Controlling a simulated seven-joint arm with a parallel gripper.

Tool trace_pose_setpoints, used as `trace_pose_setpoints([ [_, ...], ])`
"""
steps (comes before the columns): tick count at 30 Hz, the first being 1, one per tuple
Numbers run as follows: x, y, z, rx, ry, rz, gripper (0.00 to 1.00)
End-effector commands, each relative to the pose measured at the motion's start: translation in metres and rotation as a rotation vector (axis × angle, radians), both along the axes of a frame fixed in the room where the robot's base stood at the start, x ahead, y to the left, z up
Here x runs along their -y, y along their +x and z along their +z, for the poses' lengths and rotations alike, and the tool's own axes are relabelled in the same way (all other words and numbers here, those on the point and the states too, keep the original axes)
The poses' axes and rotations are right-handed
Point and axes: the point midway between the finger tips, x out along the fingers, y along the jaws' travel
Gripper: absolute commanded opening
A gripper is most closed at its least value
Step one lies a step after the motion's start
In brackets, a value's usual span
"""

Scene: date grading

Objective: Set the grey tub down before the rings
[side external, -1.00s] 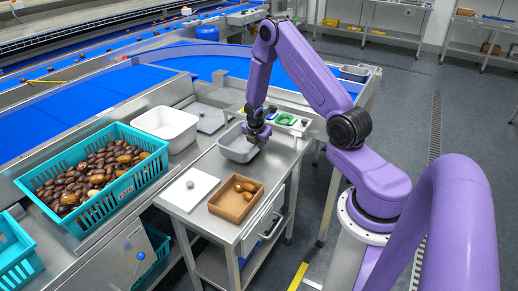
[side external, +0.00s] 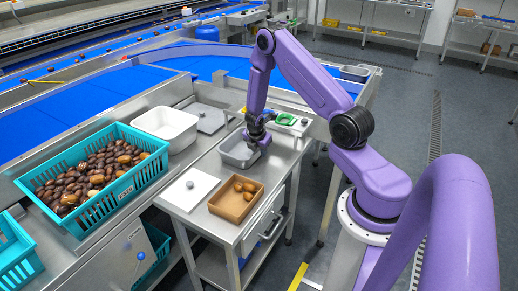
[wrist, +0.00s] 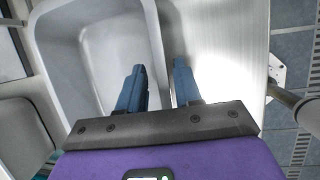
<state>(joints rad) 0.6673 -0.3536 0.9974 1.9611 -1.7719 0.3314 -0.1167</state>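The grey tub (side external: 236,157) is an open rectangular tub over the steel cart top, in front of the white ring rack (side external: 307,130). Whether its base touches the steel is unclear. My gripper (side external: 259,146) is at the tub's right end. The tub looks level and empty. A green ring (side external: 285,119) shows in the rack; my arm hides part of the rack.
A brown tray (side external: 224,211) with a few dates and a white board (side external: 184,198) with a grey ball stand nearer on the cart. A white tub (side external: 163,116) and a teal crate (side external: 150,177) full of dates lie left. Bare steel shows around the tub.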

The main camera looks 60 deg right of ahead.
Motion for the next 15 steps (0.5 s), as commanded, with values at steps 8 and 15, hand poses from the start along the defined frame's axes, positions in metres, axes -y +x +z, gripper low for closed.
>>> trace_pose_setpoints([
  [8, -0.006, -0.001, 0.017, 0.002, -0.001, 0.002, 0.34],
  [15, -0.02, -0.005, 0.052, 0.005, -0.001, 0.001, 0.34],
])
